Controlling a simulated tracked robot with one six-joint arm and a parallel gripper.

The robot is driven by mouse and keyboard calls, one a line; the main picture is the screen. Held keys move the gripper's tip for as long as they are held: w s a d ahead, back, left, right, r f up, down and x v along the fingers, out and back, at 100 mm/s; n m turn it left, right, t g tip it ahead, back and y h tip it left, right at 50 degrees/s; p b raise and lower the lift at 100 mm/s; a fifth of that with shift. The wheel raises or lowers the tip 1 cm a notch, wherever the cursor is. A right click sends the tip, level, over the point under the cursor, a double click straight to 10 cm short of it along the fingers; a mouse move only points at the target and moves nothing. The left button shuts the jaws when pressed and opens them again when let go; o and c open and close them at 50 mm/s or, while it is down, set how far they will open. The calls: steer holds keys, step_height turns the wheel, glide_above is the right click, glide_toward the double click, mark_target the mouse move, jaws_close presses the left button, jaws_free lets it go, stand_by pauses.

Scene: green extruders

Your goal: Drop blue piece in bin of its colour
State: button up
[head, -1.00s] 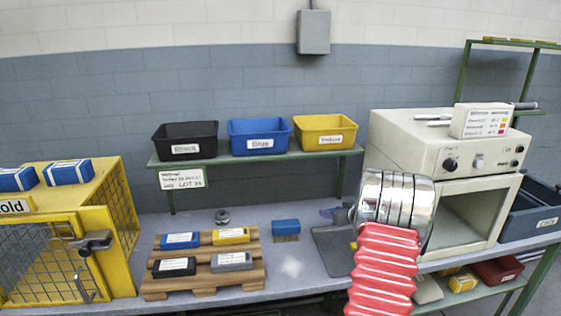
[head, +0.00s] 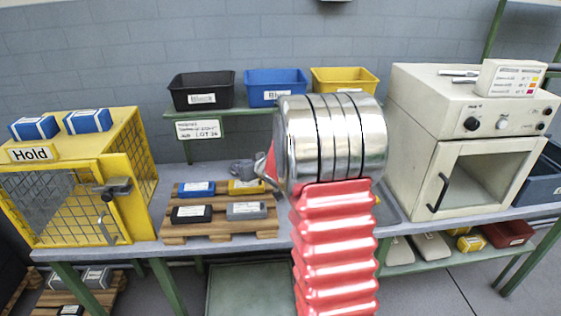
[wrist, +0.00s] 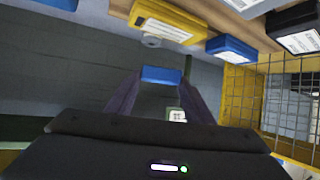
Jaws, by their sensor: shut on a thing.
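The blue piece (wrist: 161,76) is held between the two dark fingers of my gripper (wrist: 161,80) in the wrist view. The blue bin (head: 270,83), labelled Blue, stands on the green shelf behind and above my gripper. It is between the black bin (head: 200,88) and the yellow bin (head: 340,82).
A wooden pallet (head: 220,229) holds blue, yellow, black and grey blocks. A yellow cage (head: 130,150) with two blue boxes on top stands left. A cream oven (head: 470,165) stands right. The shelf (head: 228,113) edge lies between bench and bins.

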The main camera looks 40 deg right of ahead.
steer(key=a+y, duration=0.1)
steer(key=a, duration=1.2)
steer(key=shift+s+a+n, duration=0.25)
steer(key=shift+s+n, duration=0.1)
steer(key=shift+n, duration=0.05)
steer(key=shift+n+y, duration=0.5)
steer(key=s+a, duration=0.1)
steer(key=a, duration=0.3)
steer(key=s+a, duration=0.2)
steer(key=a, duration=0.2)
steer(key=s+a+f, duration=0.1)
steer(key=s+a, duration=0.1)
steer(key=a, duration=0.2)
steer(key=shift+a, duration=0.35)
steer(key=shift+s+a, duration=0.1)
